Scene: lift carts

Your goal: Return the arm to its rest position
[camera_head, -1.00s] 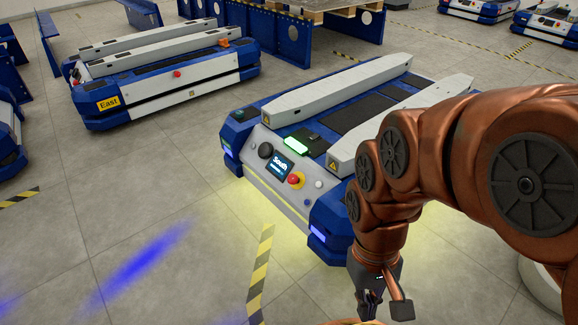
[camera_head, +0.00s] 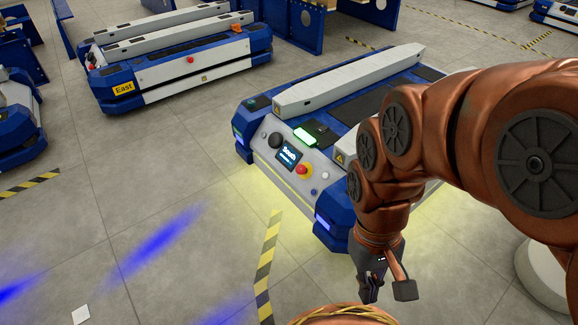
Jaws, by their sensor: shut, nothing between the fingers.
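My copper-coloured arm (camera_head: 440,120) reaches in from the right and bends down at the wrist. My gripper (camera_head: 370,292) points down at the lower middle right, shut and empty, in front of the near corner of the South lift cart (camera_head: 262,170). It does not appear to touch the cart. My arm hides the cart's right side.
The East cart (camera_head: 180,70) stands at the upper left, with another blue cart (camera_head: 18,125) at the left edge. A striped floor tape (camera_head: 267,265) lies before the South cart. A small white square (camera_head: 81,315) lies at lower left. The grey floor between is clear.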

